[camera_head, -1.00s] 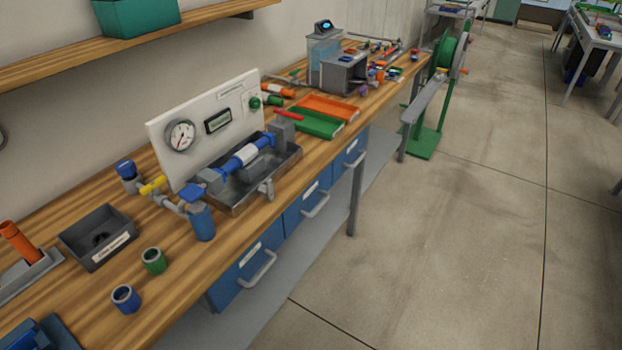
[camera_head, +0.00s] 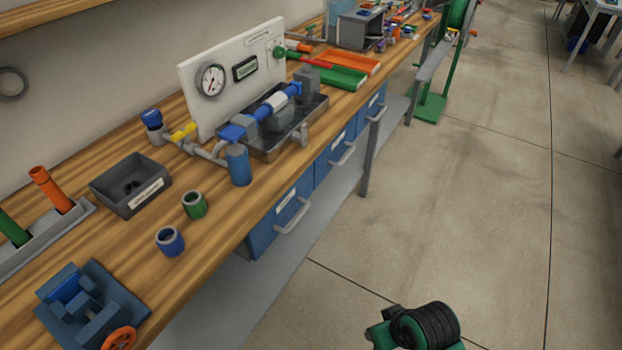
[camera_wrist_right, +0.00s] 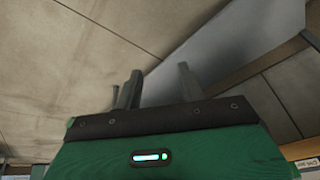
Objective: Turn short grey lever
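A small grey fitting (camera_head: 303,135) stands at the front edge of the metal tray (camera_head: 262,148) on the bench; I cannot tell for sure whether it is the short grey lever. Pipework with a blue and white section (camera_head: 273,102) runs over the tray, in front of a white panel with a round gauge (camera_head: 210,80). A yellow handle (camera_head: 183,132) is on the pipe at the tray's left. My right gripper (camera_wrist_right: 160,76) shows in the right wrist view with its two fingers apart, empty, over floor and a grey surface. My left gripper is out of view.
On the bench are a dark bin (camera_head: 130,187), a green cup (camera_head: 194,204), a blue cup (camera_head: 170,241) and a blue vice-like fixture (camera_head: 92,310) with an orange wheel. Green and orange trays (camera_head: 345,77) lie beyond the panel. The floor at right is open.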

